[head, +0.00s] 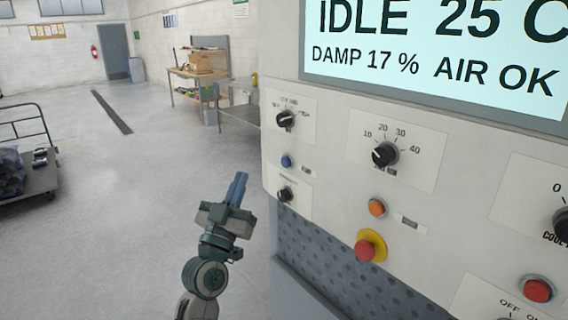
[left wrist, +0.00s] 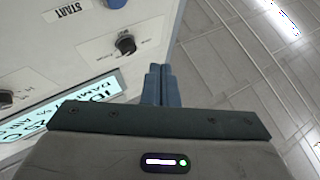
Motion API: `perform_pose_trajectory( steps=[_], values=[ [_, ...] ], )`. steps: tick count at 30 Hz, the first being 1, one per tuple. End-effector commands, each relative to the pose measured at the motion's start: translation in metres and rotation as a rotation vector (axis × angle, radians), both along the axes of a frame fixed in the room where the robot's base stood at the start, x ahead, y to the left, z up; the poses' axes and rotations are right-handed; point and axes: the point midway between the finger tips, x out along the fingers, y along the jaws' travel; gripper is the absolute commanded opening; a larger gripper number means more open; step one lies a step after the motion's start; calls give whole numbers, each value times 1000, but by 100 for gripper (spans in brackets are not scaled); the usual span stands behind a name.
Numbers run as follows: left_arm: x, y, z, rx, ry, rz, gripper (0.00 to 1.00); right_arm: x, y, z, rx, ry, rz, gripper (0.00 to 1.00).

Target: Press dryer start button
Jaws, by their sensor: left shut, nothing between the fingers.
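The dryer's control panel (head: 330,170) fills the right of the head view, its display (head: 440,55) reading IDLE, 25 C, DAMP 17 %, AIR OK. A small blue button (head: 287,161) sits at the panel's left side between two black knobs. In the left wrist view the blue button (left wrist: 117,3) is cut by the top edge, beside a label (left wrist: 68,9) reading START. My left gripper (head: 238,185) is shut and empty, left of the panel and lower than the blue button in the picture. Its fingertips (left wrist: 158,70) appear apart from the panel. My right gripper is not in view.
Other panel controls include an orange button (head: 377,207), a red mushroom button on yellow (head: 368,247), a red button (head: 537,289) and a knob (head: 385,154). A cart (head: 35,178) stands at far left, a workbench (head: 200,75) behind. The floor between is clear.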

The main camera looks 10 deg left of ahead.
Motion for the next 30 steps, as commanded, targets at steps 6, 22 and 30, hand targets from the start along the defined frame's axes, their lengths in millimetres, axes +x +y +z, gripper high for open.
perform_pose_trajectory(
  steps=[6, 22, 30],
  values=[
    [18, -14, -3, -5, -2, -1, 0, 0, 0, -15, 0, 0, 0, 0],
    [65, -51, -2, -1, 0, -1, 0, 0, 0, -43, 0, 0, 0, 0],
    [68, -53, 0, -1, 0, -1, 0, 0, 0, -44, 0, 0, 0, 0]
  ],
)
